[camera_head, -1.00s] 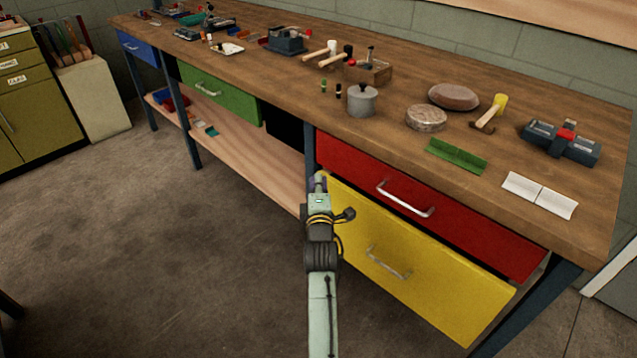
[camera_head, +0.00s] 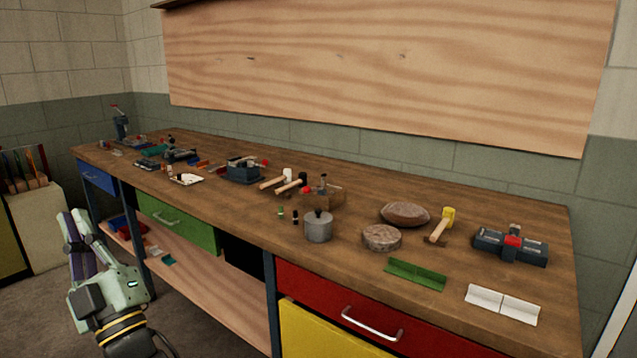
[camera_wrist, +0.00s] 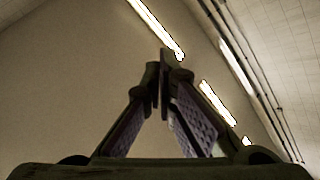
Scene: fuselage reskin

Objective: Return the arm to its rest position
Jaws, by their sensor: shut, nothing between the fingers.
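My gripper (camera_wrist: 163,75) shows in the wrist view with its two fingers meeting at the tips, shut and empty. Behind it are only a plain wall or ceiling and bright strip lights, so the wrist points upward. In the head view my gripper (camera_head: 72,222) is raised at the lower left, in front of the bench's left part and apart from it. My arm comes up from the bottom edge below it.
Green (camera_head: 178,225) and red (camera_head: 345,312) drawers are closed. Floor at lower left is free.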

